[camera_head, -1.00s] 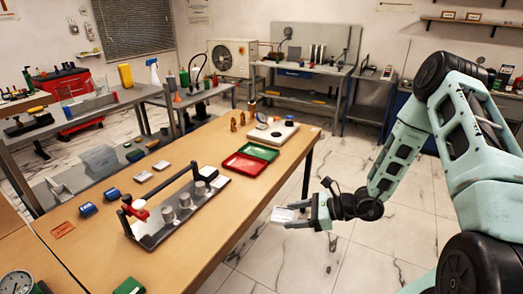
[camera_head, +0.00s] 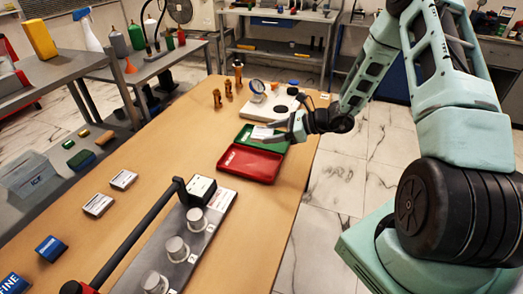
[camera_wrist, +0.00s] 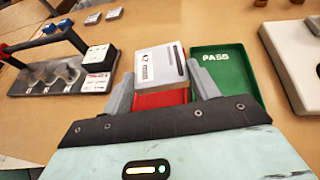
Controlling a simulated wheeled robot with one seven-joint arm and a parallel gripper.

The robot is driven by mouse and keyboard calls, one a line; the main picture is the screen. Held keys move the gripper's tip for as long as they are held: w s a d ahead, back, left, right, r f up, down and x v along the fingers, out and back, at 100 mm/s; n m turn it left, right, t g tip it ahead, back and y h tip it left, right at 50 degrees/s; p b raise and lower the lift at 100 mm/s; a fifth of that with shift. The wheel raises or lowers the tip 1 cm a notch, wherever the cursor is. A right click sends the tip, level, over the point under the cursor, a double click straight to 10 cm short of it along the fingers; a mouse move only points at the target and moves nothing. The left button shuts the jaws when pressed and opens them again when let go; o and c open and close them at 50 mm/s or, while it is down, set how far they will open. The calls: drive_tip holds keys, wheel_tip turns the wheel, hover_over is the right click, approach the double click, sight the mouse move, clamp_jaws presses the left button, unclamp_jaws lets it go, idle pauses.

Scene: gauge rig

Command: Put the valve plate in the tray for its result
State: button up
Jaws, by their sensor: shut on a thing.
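The valve plate (camera_wrist: 160,66) is a flat light-grey piece with dark print and a dark slot. My gripper (camera_head: 283,134) is shut on it, one finger on each side, and it also shows in the wrist view (camera_wrist: 163,84). The plate (camera_head: 262,132) overlaps the green tray in the head view. In the wrist view it covers part of the red tray, with the green tray beside it to the right. The green tray (camera_wrist: 228,75) is marked PASS. The red tray (camera_head: 250,163) lies on the near side of the green one; its lettering is too small to read surely.
A rig with a dark bar and several metal cylinders (camera_head: 177,248) stands in front of the trays. Behind them are a white base (camera_head: 275,106), a round dial (camera_head: 257,87) and several brown pieces (camera_head: 217,98). Two pale blocks (camera_head: 98,204) lie left. Both trays look empty.

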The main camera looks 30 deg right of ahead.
drive_tip(key=m+t+h+b, duration=0.1)
drive_tip(key=m+b, duration=0.1)
drive_tip(key=b, duration=0.6)
hover_over(280, 145)
drive_tip(key=f, duration=0.1)
drive_tip(key=shift+t, duration=0.3)
wheel_tip(280, 145, down, 10)
drive_tip(key=shift+w+r+b, duration=0.15)
drive_tip(key=shift+b, duration=0.35)
drive_tip(key=o, duration=0.8)
drive_tip(key=shift+h, duration=0.3)
